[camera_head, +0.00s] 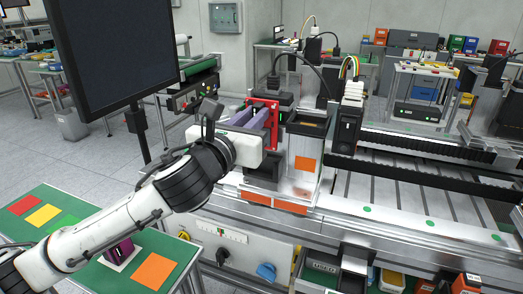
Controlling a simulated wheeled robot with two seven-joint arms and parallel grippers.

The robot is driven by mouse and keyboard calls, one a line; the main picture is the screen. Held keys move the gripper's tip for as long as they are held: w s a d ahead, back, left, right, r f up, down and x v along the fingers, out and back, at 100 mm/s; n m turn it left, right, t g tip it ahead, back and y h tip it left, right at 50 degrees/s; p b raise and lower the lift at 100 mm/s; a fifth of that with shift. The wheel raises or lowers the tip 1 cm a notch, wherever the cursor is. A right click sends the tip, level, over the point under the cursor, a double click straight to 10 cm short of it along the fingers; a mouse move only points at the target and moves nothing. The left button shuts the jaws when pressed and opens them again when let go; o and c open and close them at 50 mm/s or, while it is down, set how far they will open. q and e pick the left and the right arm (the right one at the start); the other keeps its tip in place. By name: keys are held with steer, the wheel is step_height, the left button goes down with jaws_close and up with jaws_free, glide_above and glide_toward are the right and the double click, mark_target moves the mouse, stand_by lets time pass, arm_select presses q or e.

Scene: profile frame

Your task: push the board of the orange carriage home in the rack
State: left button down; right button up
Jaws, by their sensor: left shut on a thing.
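My left arm comes in from the lower left, and its gripper (257,119) reaches the left end of the machine. Its lilac-grey fingers are shut at a red bracket-like piece (272,108); the fingers and the wrist hide much of the contact. A metal plate with an orange square (305,163) stands just right of the gripper, above an orange strip (273,203) on the machine's front edge. Dark blocks stand behind the red piece. I cannot clearly tell the board's outline or how deep it sits in the rack. My right gripper is not in view.
A green table (60,207) at the lower left carries coloured squares, including an orange one (153,270), and a purple piece (120,250). A dark monitor (110,50) stands behind my arm. A slotted metal bed (400,205) and a dark rail extend right.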

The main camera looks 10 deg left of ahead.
arm_select(q)
steer(key=shift+r, duration=0.55)
steer(key=shift+r+p, duration=0.7)
steer(key=shift+r, duration=1.05)
steer(key=shift+f, duration=0.15)
